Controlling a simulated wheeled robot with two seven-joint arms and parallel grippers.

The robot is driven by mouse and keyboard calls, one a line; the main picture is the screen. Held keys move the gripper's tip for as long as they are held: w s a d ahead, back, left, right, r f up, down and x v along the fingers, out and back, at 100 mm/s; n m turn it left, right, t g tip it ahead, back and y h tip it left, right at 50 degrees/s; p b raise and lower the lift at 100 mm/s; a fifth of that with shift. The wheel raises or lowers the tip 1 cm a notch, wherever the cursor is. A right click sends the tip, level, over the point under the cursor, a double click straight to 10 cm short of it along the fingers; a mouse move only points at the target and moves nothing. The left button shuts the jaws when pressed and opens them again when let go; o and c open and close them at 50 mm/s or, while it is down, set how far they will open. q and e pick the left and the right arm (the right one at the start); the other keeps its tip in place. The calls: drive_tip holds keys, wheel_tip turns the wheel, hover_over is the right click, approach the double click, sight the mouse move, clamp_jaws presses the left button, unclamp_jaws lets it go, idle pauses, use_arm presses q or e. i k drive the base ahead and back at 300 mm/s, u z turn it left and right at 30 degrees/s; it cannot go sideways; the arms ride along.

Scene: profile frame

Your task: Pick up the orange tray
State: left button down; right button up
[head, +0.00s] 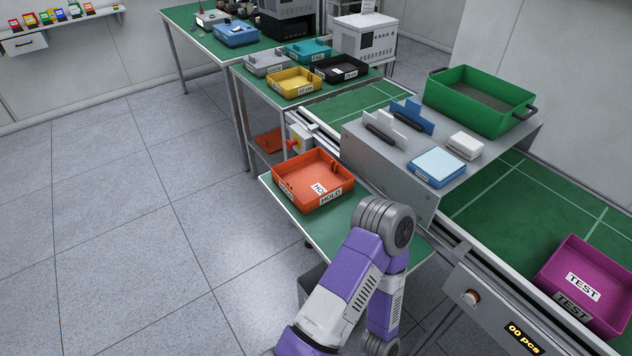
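The orange tray (335,170) sits on a small green-topped side table (345,218), left of the grey machine box. It is rectangular with upright walls and carries white HOLD labels on its front wall, with another white label inside. Neither of my grippers shows.
The grey box (380,165) right of the tray bears a green crate (455,92) and a blue tray (437,183). A magenta TEST tray (575,262) lies on the conveyor at right. Yellow (282,90) and other trays stand on a table behind. The floor at left is clear.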

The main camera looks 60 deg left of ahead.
sight(312, 179)
drive_tip(key=k, duration=0.35)
drive_tip(key=u, duration=3)
drive_tip(key=k, duration=0.85)
drive_tip(key=z, duration=1)
drive_tip(key=i, duration=1)
drive_tip(key=u, duration=0.05)
drive_tip(key=k, duration=0.5)
drive_tip(key=u, duration=1.05)
drive_tip(key=i, duration=1.25)
